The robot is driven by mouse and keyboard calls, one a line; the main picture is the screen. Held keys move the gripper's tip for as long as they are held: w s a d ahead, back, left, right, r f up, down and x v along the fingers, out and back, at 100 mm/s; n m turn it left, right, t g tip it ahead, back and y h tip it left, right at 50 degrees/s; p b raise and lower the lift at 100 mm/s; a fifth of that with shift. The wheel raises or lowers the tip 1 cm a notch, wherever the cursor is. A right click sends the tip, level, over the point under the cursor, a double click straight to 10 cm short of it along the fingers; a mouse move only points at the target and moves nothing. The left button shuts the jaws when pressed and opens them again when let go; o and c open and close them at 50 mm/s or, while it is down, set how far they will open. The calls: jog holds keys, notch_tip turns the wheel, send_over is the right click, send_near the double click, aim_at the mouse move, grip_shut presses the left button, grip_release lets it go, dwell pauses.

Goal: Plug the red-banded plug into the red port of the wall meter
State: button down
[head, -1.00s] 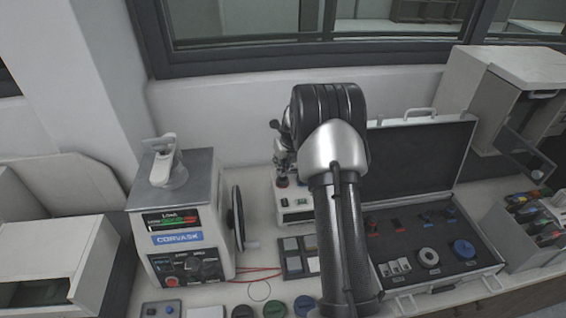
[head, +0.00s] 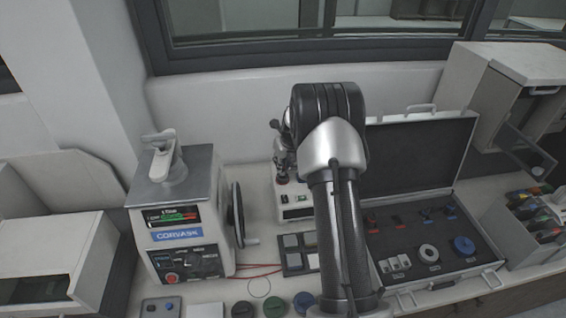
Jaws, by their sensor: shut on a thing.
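My arm's black and silver links (head: 335,150) rise through the middle of the head view. I cannot make out the red-banded plug. No wall meter or red port is clearly recognisable. A small white instrument (head: 292,208) with a display and red and black details stands left of my arm, partly covered by it.
A white CORVASK press (head: 182,215) with a side wheel (head: 237,213) stands on the left. Red leads (head: 258,270) lie beside it. An open case (head: 440,285) of parts lies right of my arm. A bin of coloured items (head: 540,215) is at far right. Round discs line the front.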

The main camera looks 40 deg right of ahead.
jog(key=shift+f, duration=0.1)
jog(key=shift+f+b, duration=0.45)
jog(key=shift+f, duration=0.6)
jog(key=shift+f, duration=0.25)
jog(key=c, duration=1.4)
grip_release()
jog(key=shift+c, duration=0.2)
jog(key=shift+o, duration=0.5)
jog(key=o, duration=0.5)
